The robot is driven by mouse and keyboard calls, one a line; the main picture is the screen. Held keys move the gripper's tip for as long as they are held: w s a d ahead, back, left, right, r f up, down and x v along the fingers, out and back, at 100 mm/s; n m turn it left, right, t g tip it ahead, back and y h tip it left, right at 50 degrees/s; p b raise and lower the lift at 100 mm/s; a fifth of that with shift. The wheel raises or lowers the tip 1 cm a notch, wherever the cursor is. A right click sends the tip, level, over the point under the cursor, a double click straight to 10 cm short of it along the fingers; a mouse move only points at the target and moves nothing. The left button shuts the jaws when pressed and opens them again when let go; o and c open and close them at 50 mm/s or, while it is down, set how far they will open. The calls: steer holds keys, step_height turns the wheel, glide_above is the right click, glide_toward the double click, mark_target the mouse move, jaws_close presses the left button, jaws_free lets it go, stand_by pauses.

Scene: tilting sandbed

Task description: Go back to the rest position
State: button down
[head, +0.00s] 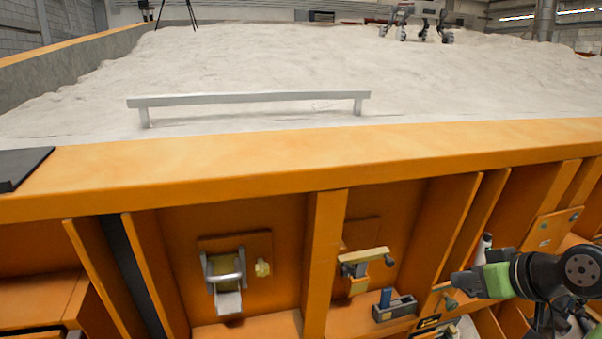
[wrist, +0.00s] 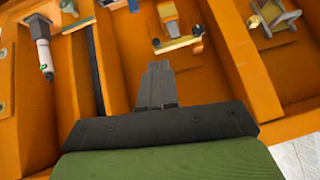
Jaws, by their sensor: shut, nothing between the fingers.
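My gripper (head: 458,283) is at the lower right of the head view, in front of the orange side wall of the sandbed (head: 300,160). Its dark fingers point left and it is empty. In the wrist view its fingers (wrist: 158,78) are together, with no object between them and bare orange panel beyond. The gripper looks apart from the latches on the wall. The rest position itself is not marked in either view.
A left latch (head: 226,280) and a right latch (head: 366,262) sit in wall recesses. A grey block with a blue part (head: 394,306) is below the right latch. A white-and-dark tool (wrist: 42,48) stands near my gripper. A rail (head: 250,98) and a wheeled rover (head: 420,14) are on the sand.

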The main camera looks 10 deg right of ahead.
steer(key=s+a+f+g, duration=0.1)
steer(key=s+a+g, duration=0.1)
steer(key=a, duration=0.9)
steer(key=s+a+f+g, duration=0.1)
steer(key=s+a, duration=0.1)
steer(key=a, duration=0.8)
steer(key=s+a+f+h, duration=0.1)
steer(key=s+a+f, duration=0.1)
steer(key=s, duration=0.4)
steer(key=s+a+f+g, duration=0.1)
steer(key=s+a+f, duration=0.1)
steer(key=s, duration=0.4)
steer(key=shift+f+h, duration=0.4)
steer(key=shift+f, duration=0.3)
steer(key=shift+s+d, duration=0.1)
steer(key=shift+s, duration=0.05)
steer(key=c, duration=1.8)
jaws_free()
